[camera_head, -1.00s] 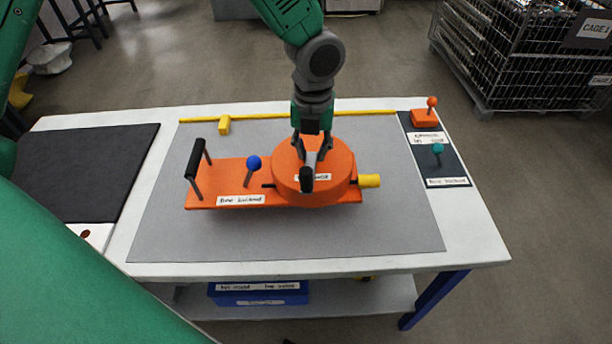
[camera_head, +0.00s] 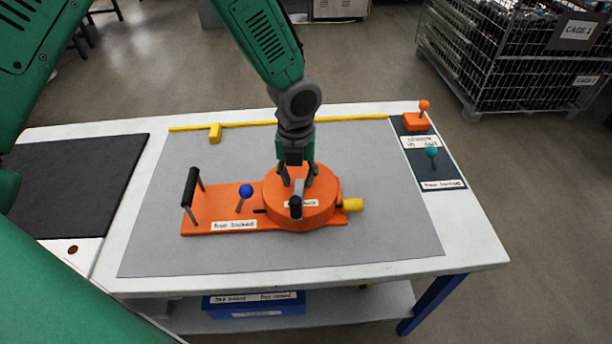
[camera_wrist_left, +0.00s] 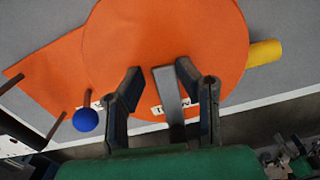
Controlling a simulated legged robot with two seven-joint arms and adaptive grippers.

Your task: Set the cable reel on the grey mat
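The cable reel (camera_head: 210,209) is an orange flat base with a round orange drum (camera_head: 322,210), a black bar handle at its left end, a blue ball knob and a yellow end piece at right. It is level over the grey mat (camera_head: 300,255), low at its middle; I cannot tell whether it touches. My left gripper (camera_head: 298,180) points down over the drum, its fingers on either side of a grey upright bar there. The wrist view shows the fingers (camera_wrist_left: 160,70) close about this bar, with the drum (camera_wrist_left: 200,30) beyond. My right gripper is not seen.
A yellow strip (camera_head: 300,121) with a yellow block (camera_head: 215,133) runs along the mat's far edge. A dark mat (camera_head: 70,180) lies at left. A dark panel (camera_head: 437,164) with orange and teal knobs is at right. The grey mat's front is clear.

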